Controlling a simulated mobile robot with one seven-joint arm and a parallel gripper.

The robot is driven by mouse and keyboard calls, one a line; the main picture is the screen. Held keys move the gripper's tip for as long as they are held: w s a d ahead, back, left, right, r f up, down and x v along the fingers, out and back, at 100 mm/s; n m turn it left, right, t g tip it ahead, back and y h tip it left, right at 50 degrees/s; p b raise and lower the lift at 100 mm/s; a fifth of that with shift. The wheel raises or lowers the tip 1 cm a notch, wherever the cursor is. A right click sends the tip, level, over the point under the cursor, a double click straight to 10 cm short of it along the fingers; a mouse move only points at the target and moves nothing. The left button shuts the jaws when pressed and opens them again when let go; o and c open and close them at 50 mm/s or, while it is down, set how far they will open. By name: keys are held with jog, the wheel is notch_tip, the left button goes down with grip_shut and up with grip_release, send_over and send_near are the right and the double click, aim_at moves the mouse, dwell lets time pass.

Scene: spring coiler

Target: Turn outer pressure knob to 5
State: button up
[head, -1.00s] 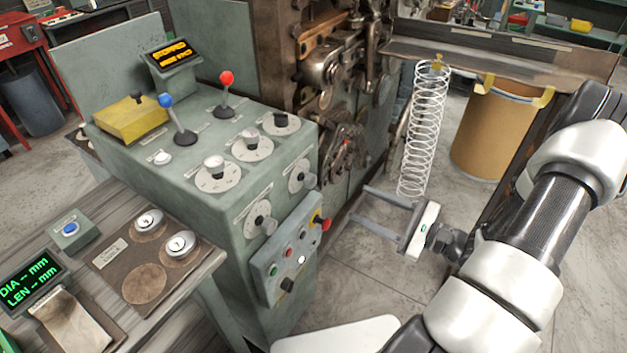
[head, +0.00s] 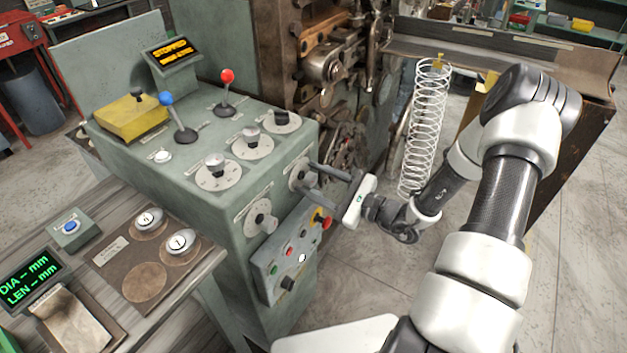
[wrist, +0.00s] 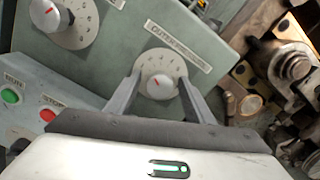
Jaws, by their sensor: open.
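The outer pressure knob is a light round knob (wrist: 161,89) with a red mark, on a white numbered dial. In the wrist view a partly legible label above it seems to end in "PRESSURE". The numbers are too small to read surely. In the head view this dial (head: 296,173) is on the machine's right-hand front face, partly covered by my fingers. My gripper (head: 308,177) is open, its fingers pointing at the panel. In the wrist view the fingers (wrist: 159,80) stand on either side of the knob; I cannot tell whether they touch it.
A second knob (head: 262,220) is to the lower left on the same face. A button box (head: 290,255) with a red knob juts out just below. Levers and dials cover the top. A tall wire spring (head: 427,120) stands to the right of my gripper.

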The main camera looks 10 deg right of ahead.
jog(key=shift+c, duration=0.2)
jog(key=c, duration=1)
jog(key=shift+m, duration=0.3)
jog(key=m+p, duration=0.2)
jog(key=m, duration=0.1)
jog(key=shift+r+m, duration=0.15)
jog(key=shift+m, duration=0.15)
jog(key=m+p, duration=0.2)
jog(key=m, duration=0.2)
jog(key=shift+m+p, duration=0.3)
jog(key=shift+p, duration=0.05)
jog(key=m+p, duration=0.1)
jog(key=m, duration=0.3)
jog(key=shift+p, duration=0.4)
jog(key=shift+f+m+p, duration=0.2)
jog(key=shift+m+p, duration=0.45)
jog(key=shift+m, duration=1.75)
